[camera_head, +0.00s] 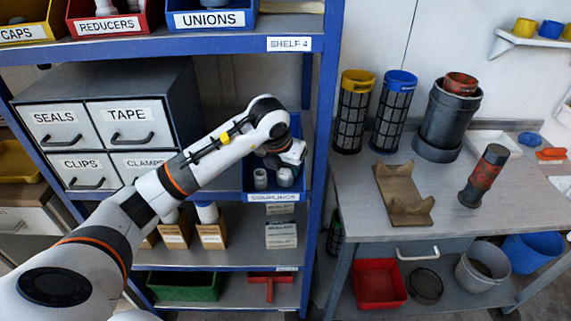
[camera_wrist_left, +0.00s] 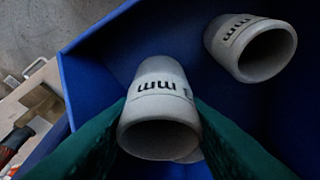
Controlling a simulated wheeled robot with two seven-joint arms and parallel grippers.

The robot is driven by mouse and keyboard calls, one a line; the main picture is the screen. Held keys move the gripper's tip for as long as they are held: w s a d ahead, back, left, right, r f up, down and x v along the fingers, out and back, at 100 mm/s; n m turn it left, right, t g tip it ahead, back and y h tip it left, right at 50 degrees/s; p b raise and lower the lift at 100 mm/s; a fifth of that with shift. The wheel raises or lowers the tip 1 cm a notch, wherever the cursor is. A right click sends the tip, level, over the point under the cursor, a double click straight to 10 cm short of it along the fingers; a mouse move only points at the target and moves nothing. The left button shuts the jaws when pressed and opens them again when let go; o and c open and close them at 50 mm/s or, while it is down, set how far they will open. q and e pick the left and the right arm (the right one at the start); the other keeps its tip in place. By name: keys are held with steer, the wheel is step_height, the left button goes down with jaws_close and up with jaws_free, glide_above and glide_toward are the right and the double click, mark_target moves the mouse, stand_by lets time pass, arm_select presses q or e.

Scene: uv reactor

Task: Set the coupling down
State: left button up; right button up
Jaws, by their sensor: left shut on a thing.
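My left gripper (camera_head: 290,155) reaches into the blue bin labelled COUPLINGS (camera_head: 273,197) on the shelf. In the left wrist view its two green fingers are shut on a grey-white coupling (camera_wrist_left: 160,112) with dark lettering, one finger on each side. The held coupling is inside the blue bin (camera_wrist_left: 95,60); whether it touches the bin floor I cannot tell. A second, similar coupling (camera_wrist_left: 252,48) lies apart from it, to the upper right. In the head view two pale couplings show below the gripper, and its fingertips are hard to make out. My right gripper is not in view.
The blue shelf upright (camera_head: 322,130) stands just right of the bin. A drawer cabinet (camera_head: 110,125) is left of it, and small boxes (camera_head: 281,235) stand on the shelf below. The workbench (camera_head: 450,190) holds a wooden cradle (camera_head: 403,195), a red-and-black cylinder (camera_head: 484,176) and several other parts.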

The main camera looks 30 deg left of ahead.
arm_select(q)
steer(key=shift+f, duration=0.3)
steer(key=shift+f, duration=0.2)
steer(key=o, duration=0.7)
steer(key=shift+r, duration=0.15)
steer(key=shift+r, duration=0.15)
steer(key=b+v, duration=0.1)
steer(key=v, duration=1)
steer(key=shift+s+r+b, duration=0.15)
steer(key=shift+r+b, duration=0.15)
steer(key=shift+r, duration=0.1)
